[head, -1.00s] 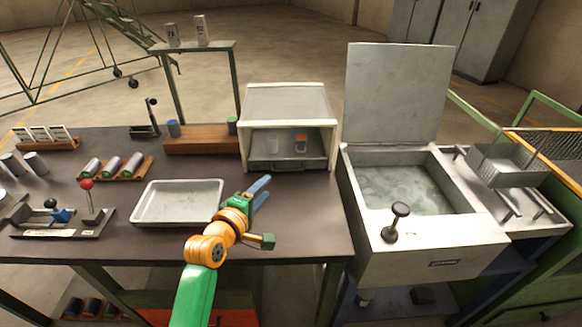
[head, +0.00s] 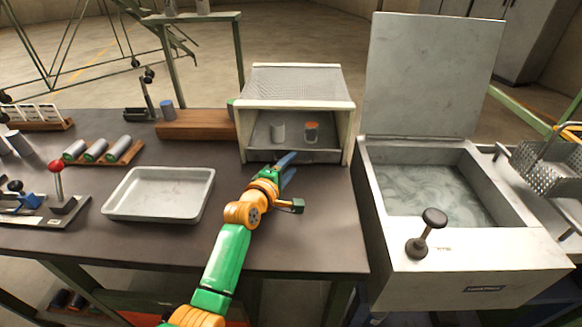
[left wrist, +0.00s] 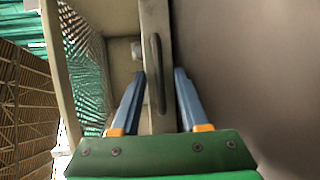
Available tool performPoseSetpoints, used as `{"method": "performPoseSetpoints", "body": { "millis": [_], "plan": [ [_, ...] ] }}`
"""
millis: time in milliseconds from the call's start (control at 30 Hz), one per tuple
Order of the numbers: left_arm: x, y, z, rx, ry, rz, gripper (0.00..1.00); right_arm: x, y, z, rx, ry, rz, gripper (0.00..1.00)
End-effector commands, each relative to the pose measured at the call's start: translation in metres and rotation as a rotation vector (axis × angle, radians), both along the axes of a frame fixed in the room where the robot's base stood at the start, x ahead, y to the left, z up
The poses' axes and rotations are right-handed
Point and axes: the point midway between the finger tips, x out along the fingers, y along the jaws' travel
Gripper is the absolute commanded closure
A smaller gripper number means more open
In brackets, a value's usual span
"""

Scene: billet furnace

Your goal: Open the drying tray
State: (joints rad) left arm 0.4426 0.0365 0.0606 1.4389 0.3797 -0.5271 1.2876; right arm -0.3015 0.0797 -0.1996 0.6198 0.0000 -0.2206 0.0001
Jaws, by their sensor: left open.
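The drying tray (head: 325,156) sits low in a pale open-fronted box (head: 350,125) with a mesh top, at the back right of the bench. It looks pushed in. A grey cup-like piece (head: 278,131) and an orange-topped one (head: 312,134) stand inside the box. My left gripper (head: 288,165) is open just in front of the tray. In the left wrist view its blue fingers (left wrist: 160,75) stand either side of a dark bar handle (left wrist: 157,75) on the tray's front. I cannot tell whether they touch it. The right gripper is not in view.
A shallow metal pan (head: 112,206) lies left of my left arm. A tank of liquid (head: 455,272) with its lid up and a black knob (head: 434,218) stands to the right. The bench top between pan and box is clear.

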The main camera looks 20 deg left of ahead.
Motion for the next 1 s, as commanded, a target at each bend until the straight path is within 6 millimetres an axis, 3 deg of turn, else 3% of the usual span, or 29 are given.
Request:
{"method": "performPoseSetpoints", "body": {
  "millis": [367, 500, 533, 1000],
  "plan": [
    [0.0059, -0.0008, -0.0007, 0.001, 0.0, 0.0, 0.58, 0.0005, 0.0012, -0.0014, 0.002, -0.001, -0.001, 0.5],
    [0.0058, -0.0008, -0.0008, 0.001, 0.0, 0.0, 0.96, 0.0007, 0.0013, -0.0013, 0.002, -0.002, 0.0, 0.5],
    [0.0058, -0.0008, -0.0008, 0.001, 0.0, 0.0, 1.0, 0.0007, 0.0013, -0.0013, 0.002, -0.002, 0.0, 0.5],
    [0.0057, -0.0009, -0.0009, 0.001, 0.0, 0.0, 1.0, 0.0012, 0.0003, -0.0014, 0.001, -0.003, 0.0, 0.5]
  ]
}}
